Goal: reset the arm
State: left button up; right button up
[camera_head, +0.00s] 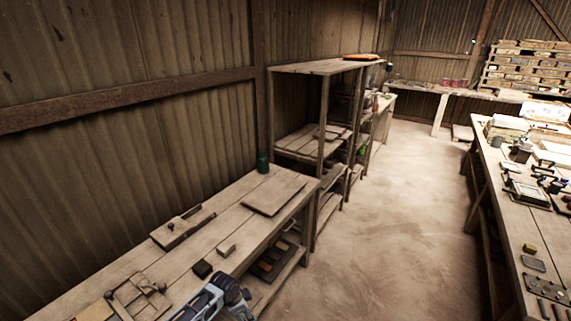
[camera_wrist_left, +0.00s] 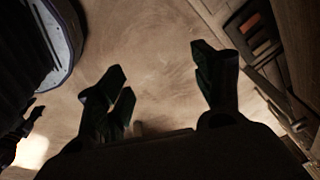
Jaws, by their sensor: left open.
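My left gripper (camera_wrist_left: 160,68) shows in the left wrist view with its dark fingers spread wide apart. It is open, with nothing between the fingers, and bare floor shows behind it. In the head view part of my left arm (camera_head: 218,298) shows at the bottom edge, by the front edge of the left workbench (camera_head: 222,215). The fingers cannot be made out there. My right gripper cannot be made out in either view; a dark shape at the left edge of the wrist view is too dim to identify.
The left bench carries a wooden plane-like tool (camera_head: 182,228), a flat board (camera_head: 273,194), a green bottle (camera_head: 262,162) and small blocks. A shelf unit (camera_head: 322,68) stands behind it. A cluttered table (camera_head: 508,205) stands right. The floor (camera_head: 405,220) between is clear.

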pick_arm(q)
jog(key=s+a+f+n+y, duration=0.1)
jog(key=s+a+f+n, duration=0.25)
jog(key=s+f, duration=0.65)
jog(key=s+a+f+n, duration=0.3)
jog(key=s+a+f, duration=0.2)
jog(key=s+f, duration=0.5)
jog(key=s+a+f+n, duration=0.1)
jog(key=s+f, duration=0.3)
jog(key=s, duration=0.5)
jog(key=s+a+f+n, duration=0.1)
jog(key=s+f, duration=0.3)
jog(key=s, duration=0.6)
jog(key=s+a+f+n+g+y, duration=0.1)
jog(key=s+f+n, duration=0.1)
jog(key=s+f, duration=0.3)
jog(key=s, duration=0.4)
jog(key=shift+s, duration=0.3)
jog(key=shift+n, duration=0.25)
